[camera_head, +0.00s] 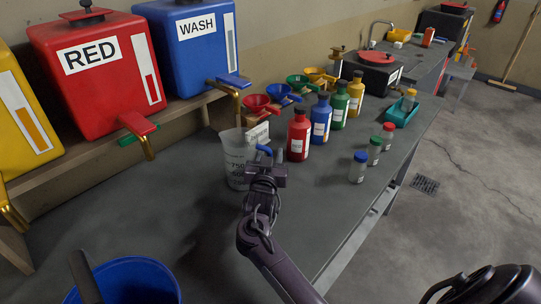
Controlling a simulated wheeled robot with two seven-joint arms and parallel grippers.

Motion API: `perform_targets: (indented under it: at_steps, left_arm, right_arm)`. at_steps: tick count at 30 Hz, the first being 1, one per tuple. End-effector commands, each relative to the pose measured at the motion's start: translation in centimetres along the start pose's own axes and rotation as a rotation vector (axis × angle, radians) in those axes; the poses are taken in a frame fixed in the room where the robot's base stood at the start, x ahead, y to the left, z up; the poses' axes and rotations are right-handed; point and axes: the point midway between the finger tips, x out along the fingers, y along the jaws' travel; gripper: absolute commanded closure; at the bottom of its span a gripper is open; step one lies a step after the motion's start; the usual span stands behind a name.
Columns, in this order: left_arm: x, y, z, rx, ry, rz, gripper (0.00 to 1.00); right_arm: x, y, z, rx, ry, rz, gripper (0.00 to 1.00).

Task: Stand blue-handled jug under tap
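A clear measuring jug (235,160) with dark printed marks stands upright on the grey bench. Its blue handle (264,149) is on its right side. My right gripper (265,162) is at the handle, its fingers close beside it; whether they are closed on it is unclear. The blue WASH drum (190,45) has a gold tap (229,92) with a blue lever, just above the jug in the picture. I cannot tell whether the spout is directly over the jug. The red drum (95,75) has a gold tap (147,144). My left gripper is not seen.
A yellow drum (20,120) with a tap stands at the left. Colored funnels (262,104) and several bottles (299,136) stand right of the jug. Small capped jars (358,168) are near the bench edge. A blue bucket (130,282) is at the lower left. Bench left of the jug is clear.

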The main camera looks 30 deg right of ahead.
Motion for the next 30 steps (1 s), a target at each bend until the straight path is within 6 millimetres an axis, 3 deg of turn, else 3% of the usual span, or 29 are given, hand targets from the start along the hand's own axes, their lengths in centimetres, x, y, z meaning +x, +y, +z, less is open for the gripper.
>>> perform_targets:
  at_steps: [7,11,24,30]
  left_arm:
    - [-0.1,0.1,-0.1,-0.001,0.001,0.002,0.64]
    - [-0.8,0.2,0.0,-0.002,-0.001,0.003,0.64]
    - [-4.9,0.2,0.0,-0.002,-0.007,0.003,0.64]
    - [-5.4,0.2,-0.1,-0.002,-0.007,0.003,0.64]
  right_arm:
    - [-0.1,0.0,0.0,0.0,0.0,0.0,0.64]
    - [-1.1,-0.1,-0.2,0.0,-0.001,-0.001,0.64]
    - [-9.8,0.0,-0.3,0.0,-0.004,-0.001,0.64]
    - [-11.7,0.0,-0.1,0.001,-0.001,-0.001,0.64]
